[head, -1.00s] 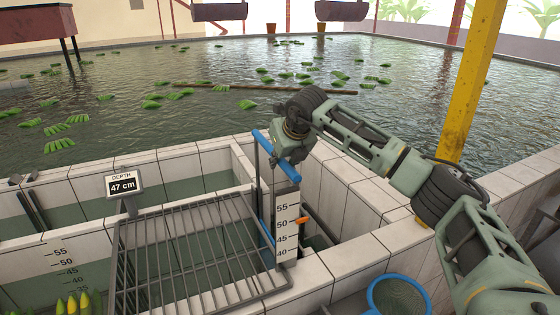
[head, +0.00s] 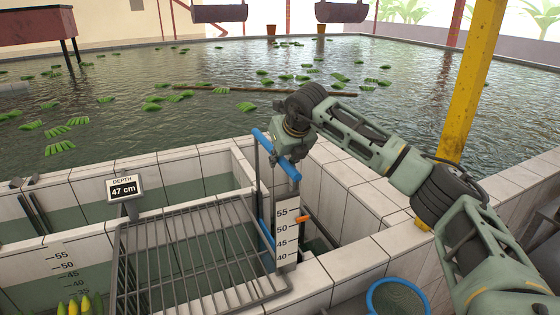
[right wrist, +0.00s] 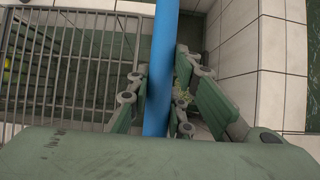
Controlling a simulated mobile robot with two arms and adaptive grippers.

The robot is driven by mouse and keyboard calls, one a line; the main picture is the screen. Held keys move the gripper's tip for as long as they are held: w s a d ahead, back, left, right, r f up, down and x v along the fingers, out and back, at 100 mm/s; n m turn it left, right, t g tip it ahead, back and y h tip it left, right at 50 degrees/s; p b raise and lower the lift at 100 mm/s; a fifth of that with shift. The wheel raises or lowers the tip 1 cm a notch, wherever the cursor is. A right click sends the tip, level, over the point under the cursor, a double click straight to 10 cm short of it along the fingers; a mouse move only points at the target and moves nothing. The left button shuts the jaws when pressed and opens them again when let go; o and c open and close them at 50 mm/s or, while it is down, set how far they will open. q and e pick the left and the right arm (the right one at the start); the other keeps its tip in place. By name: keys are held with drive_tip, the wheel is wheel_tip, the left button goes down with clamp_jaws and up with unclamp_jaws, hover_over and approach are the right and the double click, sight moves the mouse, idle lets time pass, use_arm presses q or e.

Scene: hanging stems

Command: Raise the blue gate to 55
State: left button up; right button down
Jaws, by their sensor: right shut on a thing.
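The blue gate's top bar (head: 263,141) stands over the channel, and part of its blue body (head: 266,236) shows lower down beside the grating. My right gripper (head: 281,157) is shut on the bar from above. In the right wrist view the blue bar (right wrist: 159,95) runs between both fingers. A white scale (head: 286,238) marked 55, 50, 45 and 40 stands at the gate. The orange pointer (head: 304,218) beside it sits between 50 and 55, nearer 55. The depth display (head: 123,188) reads 47 cm. My left gripper is not in view.
A metal grating (head: 190,262) lies left of the gate. White tiled walls (head: 350,262) surround the channels. A blue-rimmed net (head: 398,297) is at the front right. A yellow post (head: 466,90) stands behind my right arm. Green banana bunches (head: 57,131) float in the pool behind.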

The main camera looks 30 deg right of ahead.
drive_tip(key=shift+w+r+p, duration=0.1)
drive_tip(key=shift+r+p, duration=0.6)
drive_tip(key=shift+r, duration=1)
drive_tip(key=shift+f, duration=0.2)
drive_tip(key=shift+c, duration=0.4)
unclamp_jaws()
drive_tip(key=shift+f, duration=0.15)
idle(0.5)
drive_tip(key=p+v, duration=0.2)
drive_tip(key=v, duration=0.9)
idle(0.5)
